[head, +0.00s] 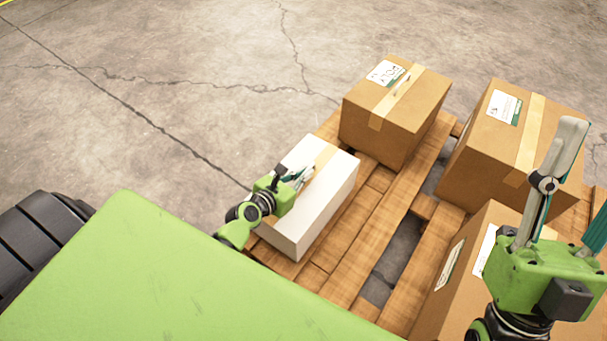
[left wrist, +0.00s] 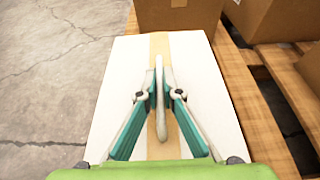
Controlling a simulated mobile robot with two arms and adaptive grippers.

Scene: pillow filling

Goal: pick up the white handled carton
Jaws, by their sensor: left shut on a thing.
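The white handled carton (head: 322,203) stands on the wooden pallet, with a tan tape strip along its top. My left gripper (head: 300,176) is over the carton's top and shut on its handle. In the left wrist view the white carton (left wrist: 112,85) fills the middle, and the upright handle (left wrist: 159,95) is between the fingertips of my left gripper (left wrist: 159,97). My right gripper (head: 580,190) is at the right of the head view, its fingers spread apart with nothing between them.
The wooden pallet (head: 352,227) also bears brown cartons: one behind the white carton (head: 385,115), one at the right (head: 500,150) and one at the lower right (head: 452,290), partly behind my right gripper. Cracked concrete floor (head: 180,90) lies clear to the left and back.

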